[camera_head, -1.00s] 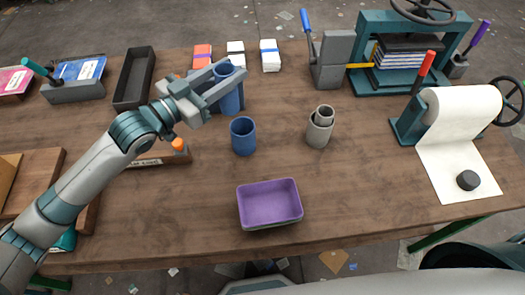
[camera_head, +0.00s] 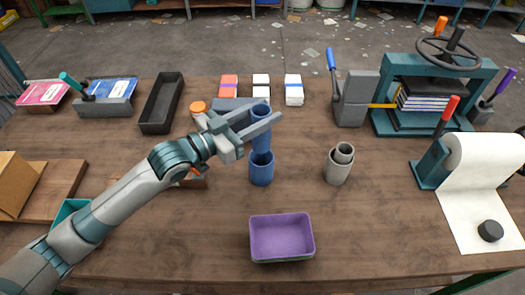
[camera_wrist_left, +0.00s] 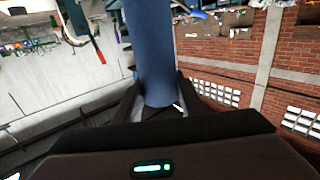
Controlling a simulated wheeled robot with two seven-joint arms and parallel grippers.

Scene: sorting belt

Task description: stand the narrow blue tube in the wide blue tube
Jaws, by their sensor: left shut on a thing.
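My left gripper (camera_head: 264,119) is shut on the narrow blue tube (camera_head: 261,141), which is upright. The wide blue tube (camera_head: 261,174) stands on the table directly below it in the head view. The narrow tube's lower end overlaps the wide tube's opening; I cannot tell how far, if at all, it is inside. In the left wrist view the narrow blue tube (camera_wrist_left: 150,50) rises between the fingers; the wide tube is not visible there. My right gripper is not in view.
To the right, a narrow grey tube (camera_head: 344,151) stands in a wide grey tube (camera_head: 338,173). A purple tray (camera_head: 282,254) is in front. A black tray (camera_head: 161,104) and several small boxes lie behind. A press (camera_head: 433,125) and paper roll (camera_head: 484,160) are at right.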

